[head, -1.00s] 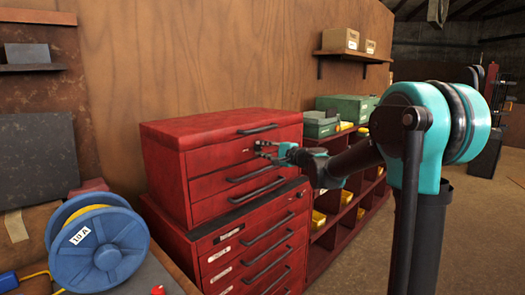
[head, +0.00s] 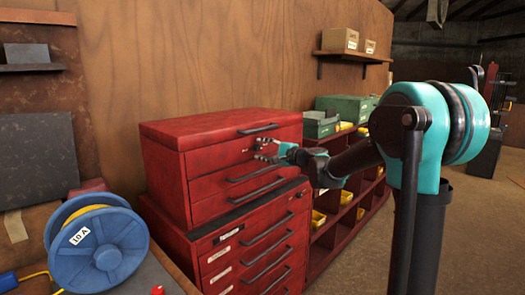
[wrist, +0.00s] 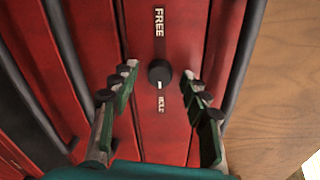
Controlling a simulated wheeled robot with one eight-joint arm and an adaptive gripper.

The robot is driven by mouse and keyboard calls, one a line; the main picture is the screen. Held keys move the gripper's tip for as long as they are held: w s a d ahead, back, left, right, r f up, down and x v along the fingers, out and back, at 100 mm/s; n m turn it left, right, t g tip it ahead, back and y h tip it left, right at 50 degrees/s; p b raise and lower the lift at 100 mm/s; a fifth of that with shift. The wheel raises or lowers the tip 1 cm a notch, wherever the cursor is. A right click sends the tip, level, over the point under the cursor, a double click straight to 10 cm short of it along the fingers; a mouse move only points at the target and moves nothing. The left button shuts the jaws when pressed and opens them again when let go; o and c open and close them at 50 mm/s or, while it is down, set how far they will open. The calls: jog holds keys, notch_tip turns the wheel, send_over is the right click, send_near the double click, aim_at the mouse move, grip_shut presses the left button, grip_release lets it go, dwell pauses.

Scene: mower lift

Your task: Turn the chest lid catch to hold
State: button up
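The chest lid catch (wrist: 159,73) is a small round dark knob on the red front of the tool chest (head: 216,131). In the wrist view, FREE is printed above the knob and HOLD below it. A short pale mark on the knob's lower part points toward HOLD. My gripper (wrist: 160,82) is open, with one finger on each side of the knob and a visible gap on both sides. In the head view my gripper (head: 267,150) is at the upper drawer front, and the knob is hard to make out there.
Dark drawer handles (head: 258,129) run along the chest front near my gripper. A blue cable reel (head: 98,250) stands at lower left. Shelves with yellow bins (head: 346,197) and green boxes (head: 347,107) are to the right. Open floor lies at far right.

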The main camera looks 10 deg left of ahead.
jog(key=v, duration=1.2)
jog(key=shift+r, duration=0.1)
jog(key=s+d+f+n+g+h, duration=0.25)
jog(key=s+f+n+h, duration=0.2)
jog(key=s+f, duration=0.7)
jog(key=s+d+f+n+g+h, duration=0.2)
jog(key=s+d+f+n+h, duration=0.1)
jog(key=s+d+f, duration=0.5)
jog(key=s+d+f+n+g+h, duration=0.2)
jog(key=s+d+f+h, duration=0.4)
jog(key=s+d+f, duration=0.3)
notch_tip(320, 180, down, 5)
jog(key=shift+s+r+n, duration=0.15)
jog(key=shift+s+n, duration=0.3)
jog(key=shift+s, duration=0.5)
